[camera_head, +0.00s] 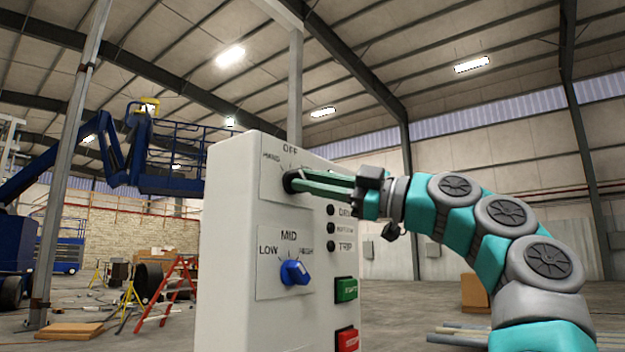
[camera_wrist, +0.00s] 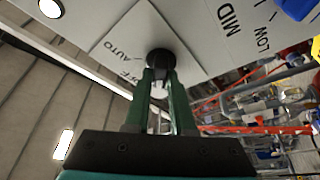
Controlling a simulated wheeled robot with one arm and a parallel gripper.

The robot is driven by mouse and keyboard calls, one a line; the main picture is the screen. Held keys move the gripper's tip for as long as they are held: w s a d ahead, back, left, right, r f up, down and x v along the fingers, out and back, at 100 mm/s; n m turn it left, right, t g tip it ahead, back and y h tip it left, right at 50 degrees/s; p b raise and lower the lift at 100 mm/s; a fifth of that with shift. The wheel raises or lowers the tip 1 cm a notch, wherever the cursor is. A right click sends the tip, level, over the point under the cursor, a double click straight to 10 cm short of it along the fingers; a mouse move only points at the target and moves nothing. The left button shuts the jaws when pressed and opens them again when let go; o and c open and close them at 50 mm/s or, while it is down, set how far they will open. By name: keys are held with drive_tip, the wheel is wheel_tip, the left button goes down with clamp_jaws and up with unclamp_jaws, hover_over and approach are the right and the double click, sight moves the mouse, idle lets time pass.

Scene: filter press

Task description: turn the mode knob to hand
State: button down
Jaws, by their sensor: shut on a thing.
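The mode knob (camera_head: 288,182) is a black round knob high on the front of a white control box (camera_head: 228,230). HAND stands at its upper left and OFF above it. The wrist view shows the knob (camera_wrist: 159,58) with OFF and AUTO printed beside it. My gripper (camera_head: 297,182) reaches in from the right with its green fingers at the knob. In the wrist view my gripper (camera_wrist: 160,80) has one finger on each side of the knob, shut on it. The fingers partly cover the knob, and I cannot tell which label its pointer faces.
A blue knob (camera_head: 295,272) marked LOW, MID, HIGH sits below. Dark round lamps (camera_head: 331,228) run down the right of the panel, above a green button (camera_head: 346,289) and a red button (camera_head: 347,340). A red stepladder (camera_head: 168,292) and blue lift (camera_head: 165,165) stand behind.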

idle(0.4)
drive_tip(key=c, duration=0.8)
unclamp_jaws()
drive_tip(key=shift+o, duration=0.2)
drive_tip(key=b+v, duration=0.1)
drive_tip(key=v, duration=0.6)
drive_tip(key=shift+d+b, duration=0.35)
drive_tip(key=shift+s+f, duration=0.1)
